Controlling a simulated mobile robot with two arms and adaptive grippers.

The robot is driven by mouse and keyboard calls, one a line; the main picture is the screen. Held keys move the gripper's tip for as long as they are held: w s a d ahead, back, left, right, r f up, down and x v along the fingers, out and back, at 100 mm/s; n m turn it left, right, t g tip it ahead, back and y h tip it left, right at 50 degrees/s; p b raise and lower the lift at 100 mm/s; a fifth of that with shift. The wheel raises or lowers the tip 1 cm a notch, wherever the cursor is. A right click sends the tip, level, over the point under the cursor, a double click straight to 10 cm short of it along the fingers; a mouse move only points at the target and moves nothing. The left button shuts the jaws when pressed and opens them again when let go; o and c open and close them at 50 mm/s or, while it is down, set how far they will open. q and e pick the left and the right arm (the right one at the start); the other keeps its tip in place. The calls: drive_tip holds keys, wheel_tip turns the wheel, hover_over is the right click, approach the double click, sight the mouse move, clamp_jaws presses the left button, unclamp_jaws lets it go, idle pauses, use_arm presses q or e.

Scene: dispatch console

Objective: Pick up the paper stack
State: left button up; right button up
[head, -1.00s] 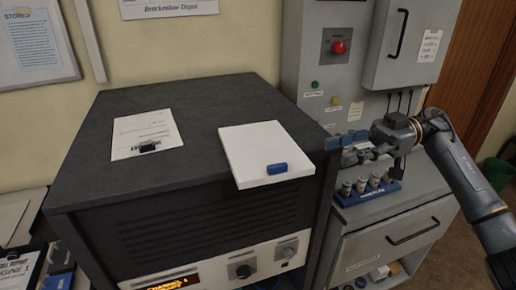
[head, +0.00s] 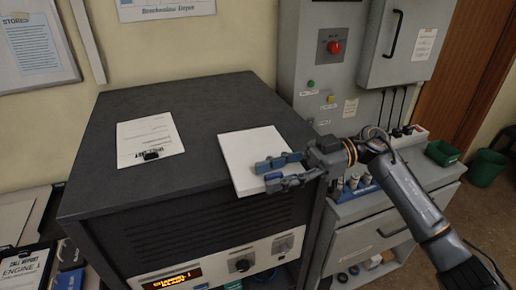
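The paper stack (head: 247,146), a thick white block of sheets, lies flat on top of the dark console cabinet (head: 200,107), near its front right edge. My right gripper (head: 270,173) reaches in from the right, with its blue-tipped fingers over the stack's front right corner. The fingers look apart, one behind the other. I cannot tell whether they touch the stack. The small blue block seen earlier on that corner is mostly or wholly hidden by the fingers. My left gripper is not in view.
A clipboard with a printed sheet (head: 149,141) lies left of the stack. The console's back top is clear.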

drive_tip(key=shift+f, duration=0.1)
drive_tip(key=shift+c, duration=0.6)
clamp_jaws()
drive_tip(key=shift+r, duration=0.2)
